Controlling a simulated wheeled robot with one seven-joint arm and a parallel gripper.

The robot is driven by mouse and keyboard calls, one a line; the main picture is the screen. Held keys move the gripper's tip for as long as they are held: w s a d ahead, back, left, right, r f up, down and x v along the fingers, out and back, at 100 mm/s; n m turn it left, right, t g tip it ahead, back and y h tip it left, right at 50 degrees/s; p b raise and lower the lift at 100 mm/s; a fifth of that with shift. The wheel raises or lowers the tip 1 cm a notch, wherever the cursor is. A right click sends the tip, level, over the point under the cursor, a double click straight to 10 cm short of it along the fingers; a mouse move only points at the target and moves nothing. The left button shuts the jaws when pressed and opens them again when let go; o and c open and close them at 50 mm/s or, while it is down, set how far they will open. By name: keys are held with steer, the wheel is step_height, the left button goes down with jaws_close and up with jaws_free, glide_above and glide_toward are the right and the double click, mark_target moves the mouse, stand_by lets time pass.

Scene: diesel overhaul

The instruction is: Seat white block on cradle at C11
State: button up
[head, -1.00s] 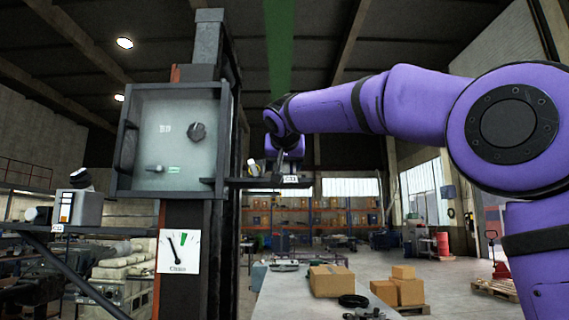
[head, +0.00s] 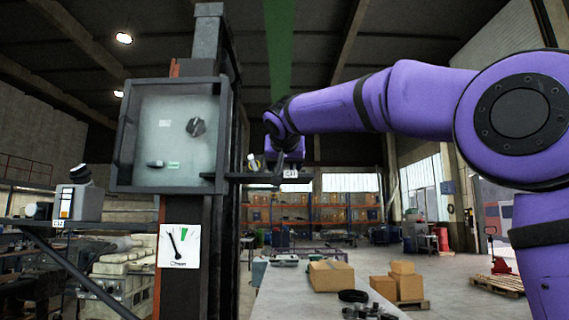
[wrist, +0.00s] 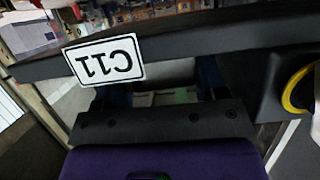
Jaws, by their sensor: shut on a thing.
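My gripper (wrist: 160,88) is at the dark shelf (wrist: 210,42) that bears the C11 label (wrist: 105,60), which reads upside down in the wrist view. The C11 label (head: 291,174) also shows in the head view, just below my purple wrist. My gripper's blue fingers reach beneath and behind the shelf edge in the wrist view, and it is shut on the white block. Only a pale sliver shows between the fingers; most of the block is hidden. The cradle and whether the block touches it cannot be made out.
A black and yellow round part (wrist: 300,90) is close at right in the wrist view. A glass-fronted cabinet (head: 180,145) stands left.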

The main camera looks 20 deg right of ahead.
steer(key=o, duration=0.9)
steer(key=shift+f, duration=0.1)
steer(key=shift+o, duration=0.2)
